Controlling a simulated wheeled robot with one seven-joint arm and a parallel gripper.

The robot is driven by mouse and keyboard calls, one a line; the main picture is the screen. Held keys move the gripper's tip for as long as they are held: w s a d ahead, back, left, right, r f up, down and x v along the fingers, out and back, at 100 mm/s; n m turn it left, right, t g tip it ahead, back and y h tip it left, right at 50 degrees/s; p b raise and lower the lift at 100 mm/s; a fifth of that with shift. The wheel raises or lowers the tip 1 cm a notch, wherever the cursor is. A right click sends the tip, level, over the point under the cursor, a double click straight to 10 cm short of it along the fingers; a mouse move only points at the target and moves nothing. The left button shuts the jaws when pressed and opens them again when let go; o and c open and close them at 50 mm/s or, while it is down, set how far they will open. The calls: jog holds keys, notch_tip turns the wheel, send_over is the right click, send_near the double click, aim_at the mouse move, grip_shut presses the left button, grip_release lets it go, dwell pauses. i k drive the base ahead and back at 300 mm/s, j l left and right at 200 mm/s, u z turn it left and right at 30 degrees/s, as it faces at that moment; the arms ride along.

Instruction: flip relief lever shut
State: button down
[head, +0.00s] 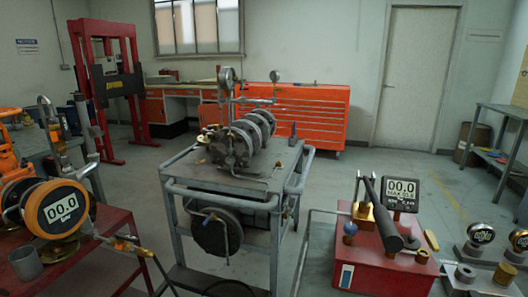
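A red box-shaped unit (372,272) stands at the lower right with a grey digital display (402,193) reading 00.0. A thick black handle (384,218) slants across its top, in front of a brass block (364,216). A small blue-topped fitting (350,229) stands at its left and a yellow piece (431,240) lies at its right edge. I cannot tell which of these parts, if any, is the relief lever, or how it is set. My gripper is not in this view.
A grey metal cart (217,168) carrying a flanged pump assembly (242,140) stands in the middle. A red table (80,262) at the left holds an orange round gauge (59,208). Round gauges (480,234) stand at the right. Floor is clear before the door (415,75).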

aim_at(66, 135)
jog(key=j, duration=0.95)
jog(key=i+j, duration=0.1)
jog(key=j, duration=1.75)
jog(key=i+u, duration=0.05)
